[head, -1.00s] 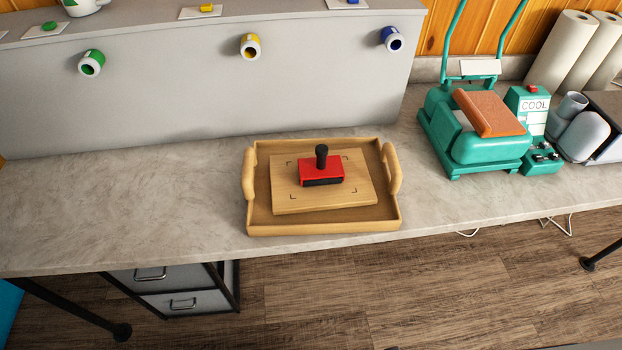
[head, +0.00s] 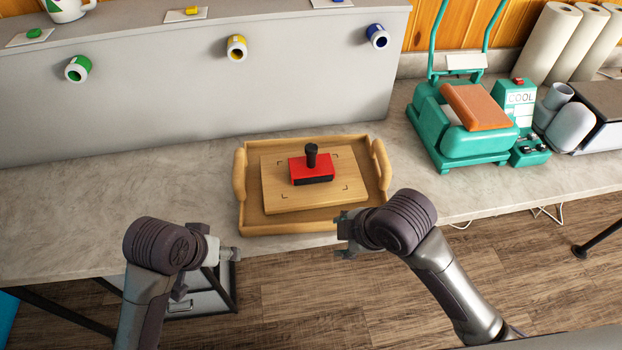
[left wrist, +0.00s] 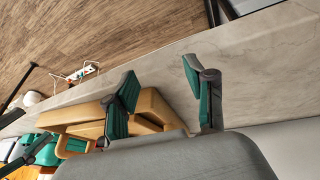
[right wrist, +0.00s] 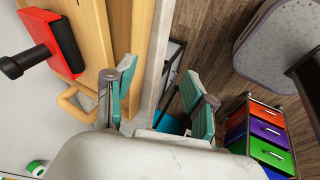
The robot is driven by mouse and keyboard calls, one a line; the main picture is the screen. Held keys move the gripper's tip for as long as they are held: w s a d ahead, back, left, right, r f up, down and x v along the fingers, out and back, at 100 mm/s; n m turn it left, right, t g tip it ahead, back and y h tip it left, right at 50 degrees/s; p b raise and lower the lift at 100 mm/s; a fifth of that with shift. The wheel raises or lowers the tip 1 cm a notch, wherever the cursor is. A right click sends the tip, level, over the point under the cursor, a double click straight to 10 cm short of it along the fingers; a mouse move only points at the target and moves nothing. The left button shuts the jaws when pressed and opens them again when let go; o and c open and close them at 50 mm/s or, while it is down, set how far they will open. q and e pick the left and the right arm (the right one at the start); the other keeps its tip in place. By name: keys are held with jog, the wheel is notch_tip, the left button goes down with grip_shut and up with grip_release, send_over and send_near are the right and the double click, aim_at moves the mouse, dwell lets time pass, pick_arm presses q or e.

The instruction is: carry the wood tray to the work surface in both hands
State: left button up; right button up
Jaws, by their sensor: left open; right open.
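The wood tray (head: 290,228) sits flat on the stone-topped counter (head: 120,200), with a raised handle at its left and right ends. A wooden board (head: 345,190) lies in it, and a red block with a black knob (head: 312,168) stands on the board. My left gripper (head: 228,258) is open and empty at the counter's front edge, left of the tray. In the left wrist view its fingers (left wrist: 165,98) are apart, with the tray (left wrist: 158,108) close by. My right gripper (head: 342,234) is open near the tray's front right corner. The right wrist view shows its fingers (right wrist: 160,100) apart beside the tray.
A teal heat press (head: 465,125) stands on the counter to the right. Paper rolls (head: 553,42) stand behind it. A grey raised panel (head: 150,95) with small paint cups (head: 237,47) runs along the back. The counter left of the tray is clear.

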pick_arm(q)
jog(key=w+r, duration=0.2)
jog(key=w, duration=0.1)
jog(key=w+d+r, duration=0.1)
jog(key=w+r, duration=0.1)
jog(key=shift+r, duration=0.1)
pick_arm(e)
jog(key=w+r+n, duration=0.4)
jog(key=n, duration=0.3)
pick_arm(q)
jog(key=w+r, duration=0.4)
jog(key=w, duration=0.1)
jog(key=n, duration=0.2)
send_near(236, 162)
jog(key=s+r, duration=0.1)
jog(key=r, duration=0.1)
pick_arm(e)
jog(key=n+h, duration=0.5)
jog(key=n, duration=0.7)
send_near(383, 155)
jog(key=v, duration=0.3)
pick_arm(q)
jog(key=shift+s+a+t, duration=0.2)
jog(key=shift+t, duration=0.1)
pick_arm(e)
jog(key=shift+a+f, duration=0.1)
jog(key=shift+f, duration=0.1)
